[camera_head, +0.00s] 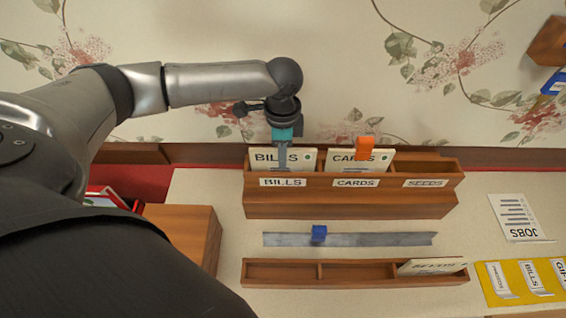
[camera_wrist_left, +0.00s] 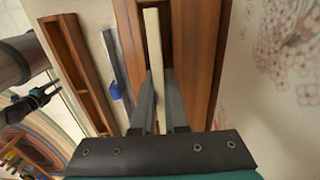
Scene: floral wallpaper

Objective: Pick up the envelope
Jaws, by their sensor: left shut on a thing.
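A cream envelope marked BILLS (camera_head: 298,159) stands upright in the left compartment of the upper wooden rack (camera_head: 350,205). My left gripper (camera_head: 282,156) comes down from above and is shut on this envelope. In the left wrist view the envelope (camera_wrist_left: 154,50) shows edge-on between the two grey fingers (camera_wrist_left: 158,105). Its lower part is hidden inside the rack. My right gripper (camera_wrist_left: 36,98) shows small and dark at the left of the wrist view; its jaw opening is unclear.
A CARDS envelope with an orange block (camera_head: 364,146) stands in the rack's middle compartment; SEEDS is empty. A metal strip with a blue block (camera_head: 319,233) lies in front. A lower rack (camera_head: 281,272) holds a SEEDS envelope (camera_head: 431,266). A wooden box (camera_head: 190,235) stands left.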

